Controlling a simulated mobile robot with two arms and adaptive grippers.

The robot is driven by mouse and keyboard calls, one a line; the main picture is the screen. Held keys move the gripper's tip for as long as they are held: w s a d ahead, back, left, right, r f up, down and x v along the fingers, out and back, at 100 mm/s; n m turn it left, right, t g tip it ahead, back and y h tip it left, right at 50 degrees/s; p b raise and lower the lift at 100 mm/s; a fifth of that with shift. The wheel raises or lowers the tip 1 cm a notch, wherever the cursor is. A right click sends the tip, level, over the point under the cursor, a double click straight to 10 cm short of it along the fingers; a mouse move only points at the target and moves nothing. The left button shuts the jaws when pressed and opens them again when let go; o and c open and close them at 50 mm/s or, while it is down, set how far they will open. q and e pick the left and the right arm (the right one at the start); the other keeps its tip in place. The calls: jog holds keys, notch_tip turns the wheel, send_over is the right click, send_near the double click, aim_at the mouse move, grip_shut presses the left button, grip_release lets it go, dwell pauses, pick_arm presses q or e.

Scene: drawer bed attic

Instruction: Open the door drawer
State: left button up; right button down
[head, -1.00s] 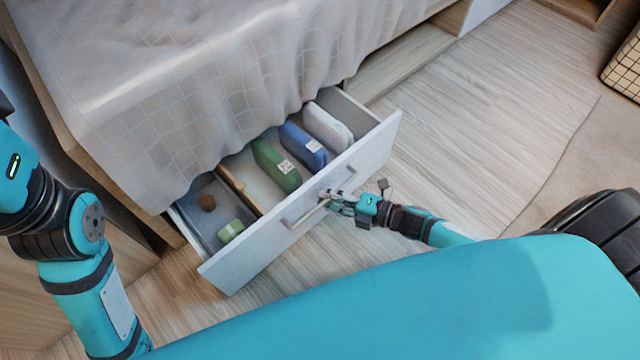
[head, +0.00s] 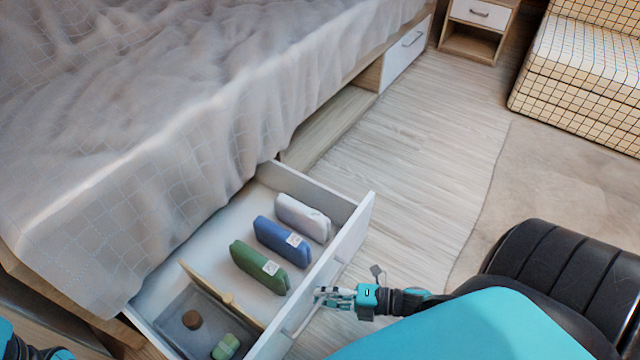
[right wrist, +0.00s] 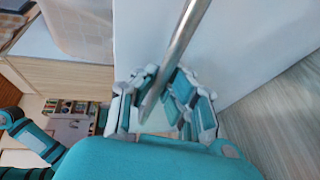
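The white drawer (head: 345,245) under the bed is pulled well out, showing its contents. Its bar handle (head: 300,318) is on the front panel. My right gripper (head: 322,296) is at the handle, on the outer side of the panel. In the right wrist view the metal handle (right wrist: 180,40) runs between the fingers of my right gripper (right wrist: 157,88), which curl around it from both sides. The exact finger contact is hard to see. Only a bit of my left arm shows at the bottom left corner; its gripper is out of view.
The drawer holds a white case (head: 302,217), a blue case (head: 284,240), a green case (head: 260,266) and a grey tray (head: 176,322) with small items. The draped bed (head: 150,120) is above. Wood floor (head: 430,150) is clear to the right. A nightstand (head: 474,30) and checkered sofa (head: 580,80) stand farther back.

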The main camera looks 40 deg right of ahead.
jog(key=shift+r, duration=0.15)
jog(key=c, duration=1.6)
grip_release()
jog(key=shift+c, duration=0.2)
jog(key=v, duration=1.2)
